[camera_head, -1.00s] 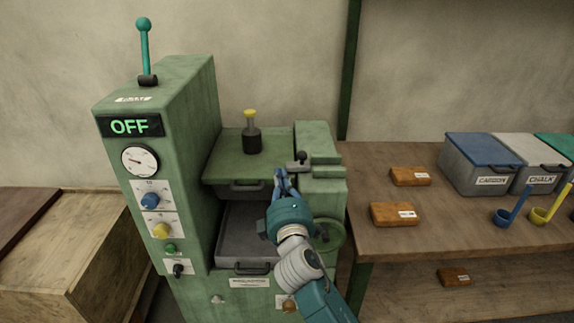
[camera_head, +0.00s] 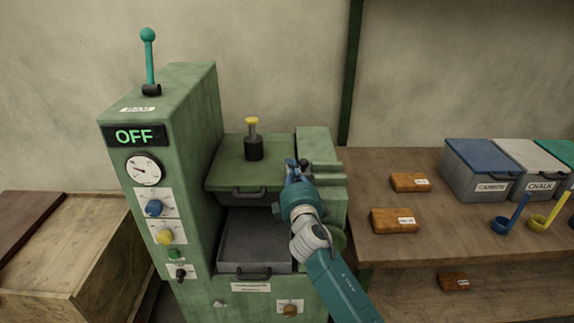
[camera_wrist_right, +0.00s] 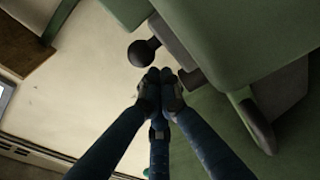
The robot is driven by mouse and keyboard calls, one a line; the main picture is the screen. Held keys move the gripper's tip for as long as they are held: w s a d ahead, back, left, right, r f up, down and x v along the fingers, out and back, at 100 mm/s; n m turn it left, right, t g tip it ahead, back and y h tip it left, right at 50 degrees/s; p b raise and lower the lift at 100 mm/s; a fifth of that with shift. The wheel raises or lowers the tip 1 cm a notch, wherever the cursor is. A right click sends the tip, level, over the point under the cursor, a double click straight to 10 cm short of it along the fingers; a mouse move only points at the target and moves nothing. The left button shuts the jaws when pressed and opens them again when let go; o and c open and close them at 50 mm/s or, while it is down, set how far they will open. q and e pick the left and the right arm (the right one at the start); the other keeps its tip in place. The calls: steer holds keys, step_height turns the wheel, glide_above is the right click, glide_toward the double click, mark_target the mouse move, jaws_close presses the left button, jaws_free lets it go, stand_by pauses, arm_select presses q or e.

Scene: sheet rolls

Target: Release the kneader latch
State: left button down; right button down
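The green kneader (camera_head: 173,90) stands at the left, with its display reading OFF. Its latch is a small lever with a dark round knob (camera_head: 304,163) on the block right of the green lid (camera_head: 240,160). My right gripper (camera_head: 291,167) is at the latch, just left of the knob, and partly covers the lever. In the right wrist view the black knob (camera_wrist_right: 143,52) lies just beyond my blue fingertips (camera_wrist_right: 161,76). The fingers are drawn together with nothing seen between them. I cannot tell whether they touch the latch. My left gripper is not in view.
A teal-knobbed lever (camera_head: 150,62) stands on the kneader. A grey tray (camera_head: 255,240) sits below the lid. At the right, a wooden table (camera_head: 440,235) carries brown blocks, lidded bins and scoops. A wooden crate (camera_head: 50,245) stands at the left.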

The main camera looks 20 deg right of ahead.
mark_target(307, 165)
steer(key=shift+s+d+p, duration=0.2)
steer(key=shift+d, duration=0.55)
steer(key=shift+s+d+p, duration=0.2)
steer(key=shift+s+d, duration=0.05)
steer(key=shift+d, duration=0.5)
steer(key=shift+s+d+p, duration=0.2)
steer(key=shift+d, duration=0.55)
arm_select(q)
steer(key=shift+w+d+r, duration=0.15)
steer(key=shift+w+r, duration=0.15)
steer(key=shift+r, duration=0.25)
